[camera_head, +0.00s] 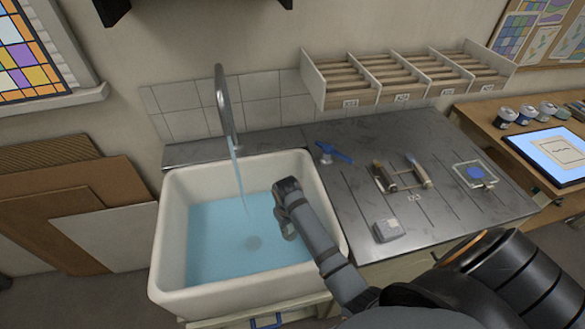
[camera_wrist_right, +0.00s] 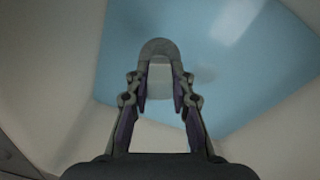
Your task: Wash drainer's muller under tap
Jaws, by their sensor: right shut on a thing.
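My right gripper (camera_head: 284,218) reaches over the white sink (camera_head: 170,240), to the right of the falling water. In the right wrist view, its fingers (camera_wrist_right: 160,88) are shut on a grey, round-ended thing, apparently the muller (camera_wrist_right: 157,48). In the head view my wrist mostly hides the muller. The curved metal tap (camera_head: 222,105) stands at the sink's back and runs a thin stream (camera_head: 238,178) into blue water (camera_head: 215,245). The gripper looks apart from the stream. The steel drainer (camera_head: 350,205) is right of the sink. My left gripper is out of view.
A blue lever (camera_head: 335,152), a small rack with rod-like tools (camera_head: 400,178), a grey block (camera_head: 388,230) and a clear slab with blue paint (camera_head: 475,174) are on the drainer. Wooden shelves (camera_head: 400,75) hang behind. The sink's left half is clear.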

